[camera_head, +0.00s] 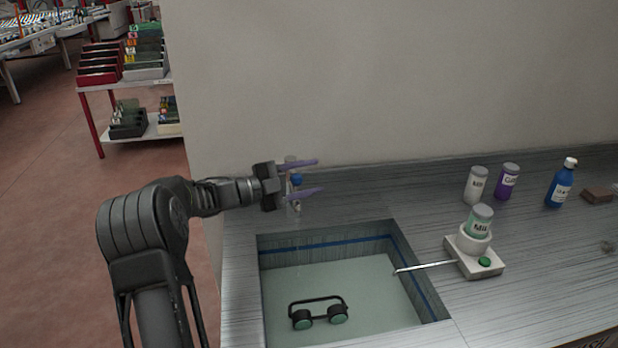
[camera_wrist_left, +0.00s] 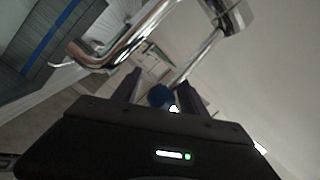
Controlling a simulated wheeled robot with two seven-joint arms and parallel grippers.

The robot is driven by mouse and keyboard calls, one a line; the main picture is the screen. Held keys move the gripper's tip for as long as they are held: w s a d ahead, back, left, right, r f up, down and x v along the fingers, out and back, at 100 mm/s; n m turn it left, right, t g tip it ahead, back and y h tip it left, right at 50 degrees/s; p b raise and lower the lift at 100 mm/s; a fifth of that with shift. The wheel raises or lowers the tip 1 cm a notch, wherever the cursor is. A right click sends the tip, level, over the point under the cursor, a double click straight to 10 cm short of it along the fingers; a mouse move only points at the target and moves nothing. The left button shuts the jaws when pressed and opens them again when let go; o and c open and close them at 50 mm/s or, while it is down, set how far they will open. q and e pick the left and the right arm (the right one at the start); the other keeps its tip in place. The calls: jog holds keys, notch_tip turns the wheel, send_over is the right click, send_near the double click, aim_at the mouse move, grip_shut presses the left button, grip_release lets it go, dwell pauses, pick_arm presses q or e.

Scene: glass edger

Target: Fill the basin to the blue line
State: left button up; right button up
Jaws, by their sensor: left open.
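The basin (camera_head: 405,245) is sunk in the counter, with a blue line (camera_head: 340,241) around its inner walls. Pale water (camera_head: 370,285) stands in it, its surface below the line. The tap stands behind the basin's back left corner, with a blue knob (camera_head: 296,179); its chrome spout (camera_wrist_left: 125,45) shows in the left wrist view. A thin pale streak hangs below the tap, perhaps running water. My left gripper (camera_head: 307,178) is open, its purple fingers either side of the knob (camera_wrist_left: 160,96); contact cannot be told. My right gripper is not in view.
A black double-cup suction lifter (camera_head: 319,313) sits in the basin. Several bottles, including a blue one (camera_head: 560,184), and a brown block (camera_head: 597,195) stand farther right.

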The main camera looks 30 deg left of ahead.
aim_at(291, 181)
pick_arm(q)
jog(key=b+v, duration=0.2)
jog(key=v, duration=0.6)
jog(key=shift+w+d, duration=0.1)
dwell(6.2)
